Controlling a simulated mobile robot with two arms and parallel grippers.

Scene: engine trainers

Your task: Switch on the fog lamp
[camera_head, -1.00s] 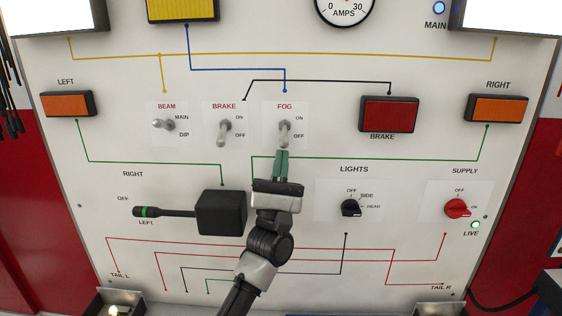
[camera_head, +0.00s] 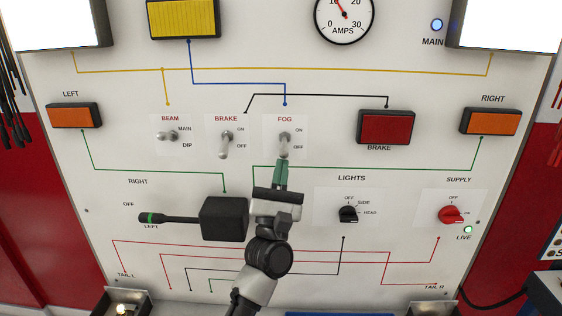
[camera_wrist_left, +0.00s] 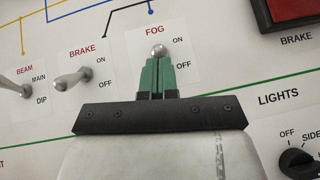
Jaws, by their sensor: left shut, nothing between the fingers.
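The FOG toggle switch (camera_head: 284,145) is on the white panel, between its ON and OFF marks. Its lever hangs down, toward the OFF side. My left gripper (camera_head: 281,162) is shut and empty, with its green fingertips right below the lever end. In the left wrist view the round lever end (camera_wrist_left: 158,51) shows just beyond the fingertips (camera_wrist_left: 158,62), which hide the rest of the switch. I cannot tell whether they touch. A blue line runs from the switch to a yellow lamp (camera_head: 183,18) at the top. My right gripper is out of view.
The BRAKE toggle (camera_head: 226,145) and BEAM toggle (camera_head: 167,136) are to the left. A black box with a stalk (camera_head: 224,218) sits close left of my wrist. The LIGHTS knob (camera_head: 348,213) and red SUPPLY knob (camera_head: 451,214) are to the right.

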